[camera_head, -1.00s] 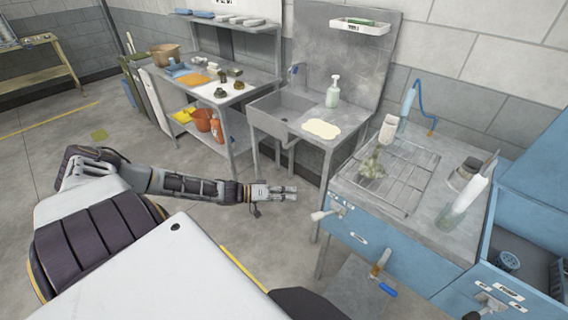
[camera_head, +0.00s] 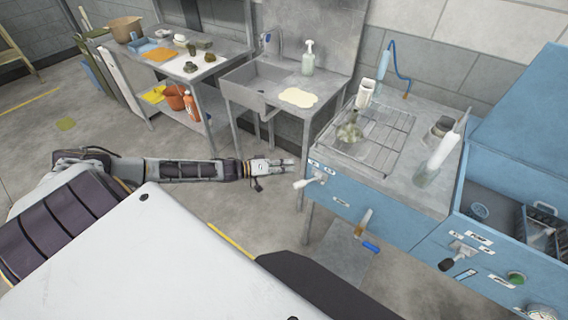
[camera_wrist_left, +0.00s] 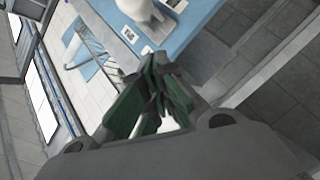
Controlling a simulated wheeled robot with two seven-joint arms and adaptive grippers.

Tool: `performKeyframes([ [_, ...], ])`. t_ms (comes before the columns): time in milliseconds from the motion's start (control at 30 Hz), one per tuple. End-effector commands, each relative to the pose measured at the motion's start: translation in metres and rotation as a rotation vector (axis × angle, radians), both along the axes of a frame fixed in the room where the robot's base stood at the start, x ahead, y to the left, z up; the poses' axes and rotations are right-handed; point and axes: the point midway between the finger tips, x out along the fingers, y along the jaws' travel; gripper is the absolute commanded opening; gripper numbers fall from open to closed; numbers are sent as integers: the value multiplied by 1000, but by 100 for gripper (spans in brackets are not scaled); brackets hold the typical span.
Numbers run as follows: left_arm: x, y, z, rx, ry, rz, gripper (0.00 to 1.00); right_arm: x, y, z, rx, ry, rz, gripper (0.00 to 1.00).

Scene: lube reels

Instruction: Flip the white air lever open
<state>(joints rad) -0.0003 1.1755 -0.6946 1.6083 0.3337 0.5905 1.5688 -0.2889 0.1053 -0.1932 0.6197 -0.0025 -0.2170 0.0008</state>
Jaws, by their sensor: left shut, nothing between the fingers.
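The white lever (camera_head: 310,181) sticks out from the left end of the blue front panel (camera_head: 345,203) of the wash bench, pointing left. My left gripper (camera_head: 288,163) is level, just to the left of the bench corner, slightly above and behind the lever in the picture, and apart from it. Its fingers are shut and empty; they also show closed in the left wrist view (camera_wrist_left: 160,72). There, a rounded white part, likely the lever (camera_wrist_left: 145,10), shows beyond the fingertips against the blue panel. My right gripper is out of view.
A dark-handled valve (camera_head: 455,255) and a green button (camera_head: 516,278) are farther right. A grey sink (camera_head: 255,88) stands behind. A low shelf (camera_head: 345,245) lies below the panel.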

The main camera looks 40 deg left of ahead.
Motion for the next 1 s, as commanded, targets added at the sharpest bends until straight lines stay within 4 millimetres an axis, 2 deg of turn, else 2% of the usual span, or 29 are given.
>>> performKeyframes([
  [400, -12, -21, -15, 0, 0, 0, 0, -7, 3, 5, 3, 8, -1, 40],
  [1000, -12, -24, -16, 0, 0, 4, 0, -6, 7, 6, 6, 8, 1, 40],
])
